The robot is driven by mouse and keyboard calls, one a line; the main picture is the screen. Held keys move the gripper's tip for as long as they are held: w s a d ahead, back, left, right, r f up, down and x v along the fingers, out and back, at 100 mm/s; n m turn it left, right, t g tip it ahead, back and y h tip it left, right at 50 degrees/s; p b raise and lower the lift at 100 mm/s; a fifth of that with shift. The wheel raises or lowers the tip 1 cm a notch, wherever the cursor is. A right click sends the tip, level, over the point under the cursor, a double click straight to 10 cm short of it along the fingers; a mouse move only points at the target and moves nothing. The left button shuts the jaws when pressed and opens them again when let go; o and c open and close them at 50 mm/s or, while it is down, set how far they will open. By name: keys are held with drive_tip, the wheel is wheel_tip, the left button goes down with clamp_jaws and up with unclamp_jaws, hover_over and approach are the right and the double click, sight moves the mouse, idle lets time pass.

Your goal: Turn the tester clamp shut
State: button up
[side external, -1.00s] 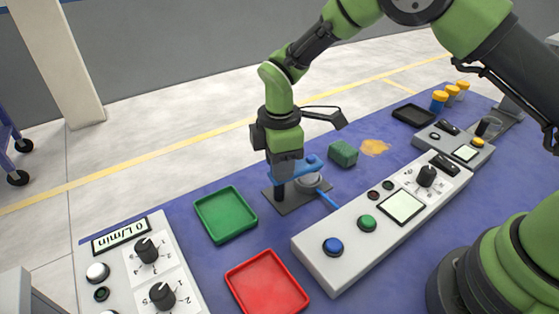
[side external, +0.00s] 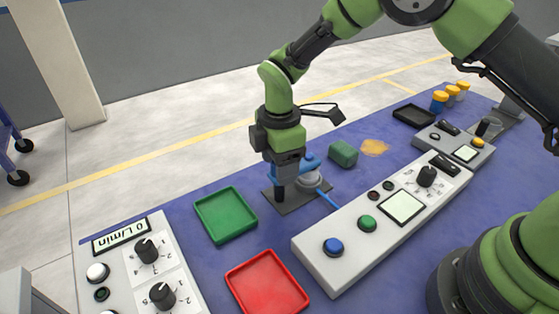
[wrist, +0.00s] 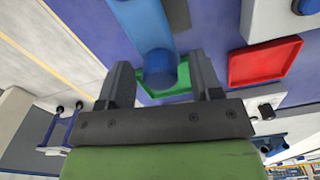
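The tester stands on a dark plate (side external: 297,205) on the blue table, with a blue clamp arm (side external: 312,162) lying over a grey round part (side external: 310,180). A dark post rises at the plate's left side. My gripper (side external: 287,176) points down over the left end of the clamp and hides part of it. In the wrist view, a blue upright cylinder on the clamp (wrist: 160,68) sits between my two fingers, with a narrow gap visible on each side. My gripper (wrist: 162,85) is open around it, apparently not touching.
A green tray (side external: 226,214) and a red tray (side external: 267,284) lie left and in front. A control panel with a blue button (side external: 333,246) stands close to the right. A green block (side external: 343,153) sits behind the tester. A flow panel (side external: 146,262) is at the left.

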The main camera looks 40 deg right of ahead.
drive_tip(key=shift+r, duration=5)
drive_tip(key=s+d+r+m+t+y, duration=0.25)
drive_tip(key=s+d+r+m, duration=0.35)
drive_tip(key=s+r+m, duration=0.45)
drive_tip(key=s+d+r+m+t, duration=0.1)
drive_tip(key=s+d+m+t, duration=0.1)
drive_tip(key=s+m, duration=0.3)
drive_tip(key=s+d+r+m+t, duration=0.1)
drive_tip(key=s+r+m+t, duration=0.1)
drive_tip(key=s+m, duration=0.2)
drive_tip(key=s, duration=0.3)
drive_tip(key=shift+d+m+t, duration=0.35)
drive_tip(key=shift+d, duration=0.05)
